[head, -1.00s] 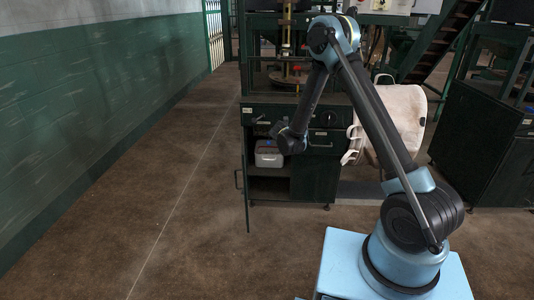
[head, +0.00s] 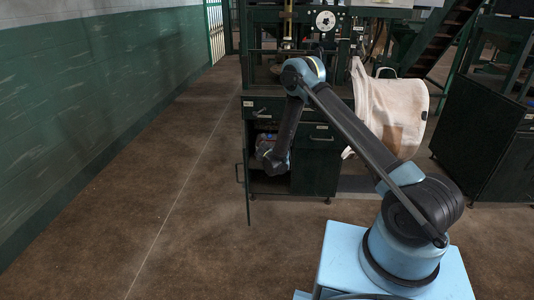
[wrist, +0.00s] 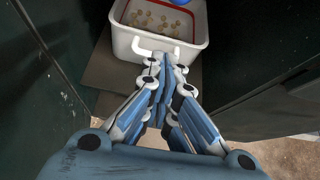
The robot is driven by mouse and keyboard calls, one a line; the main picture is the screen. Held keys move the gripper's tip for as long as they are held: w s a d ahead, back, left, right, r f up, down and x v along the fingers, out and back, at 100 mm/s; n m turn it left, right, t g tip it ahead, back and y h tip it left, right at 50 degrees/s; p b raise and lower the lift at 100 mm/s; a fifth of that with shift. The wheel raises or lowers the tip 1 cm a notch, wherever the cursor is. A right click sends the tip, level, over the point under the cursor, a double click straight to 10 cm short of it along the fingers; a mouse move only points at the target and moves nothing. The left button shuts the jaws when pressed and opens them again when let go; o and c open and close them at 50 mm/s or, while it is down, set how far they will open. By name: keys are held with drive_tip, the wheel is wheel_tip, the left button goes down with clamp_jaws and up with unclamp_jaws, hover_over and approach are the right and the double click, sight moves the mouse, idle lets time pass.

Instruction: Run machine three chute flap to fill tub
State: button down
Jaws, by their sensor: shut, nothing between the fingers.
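In the wrist view a white tub (wrist: 125,42) with a red band inside holds several small tan pieces (wrist: 155,20). Its handle (wrist: 152,43) faces me. My gripper (wrist: 163,65) is shut and empty, with its fingertips at or just above the near rim; I cannot tell whether they touch it. In the head view my wrist covers the lower cabinet opening and hides the gripper and most of the tub. The machine (head: 318,160) is dark green, with drawers below its worktop. I cannot make out a chute flap.
The cabinet door (head: 246,185) stands open at the left. A pale hanging bulk bag (head: 385,105) is right of the machine, behind my arm. A blue object (wrist: 178,2) shows at the tub's far side. The floor (head: 150,215) to the left is clear.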

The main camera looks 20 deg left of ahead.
drive_tip(key=shift+w+a+r, duration=0.2)
drive_tip(key=shift+w+r, duration=0.05)
drive_tip(key=shift+w, duration=0.5)
drive_tip(key=shift+w+a+r, duration=0.2)
drive_tip(key=shift+w+r, duration=0.1)
drive_tip(key=shift+w, duration=0.45)
drive_tip(key=shift+w+a+r, duration=0.2)
drive_tip(key=shift+w+r, duration=0.05)
drive_tip(key=shift+w, duration=0.5)
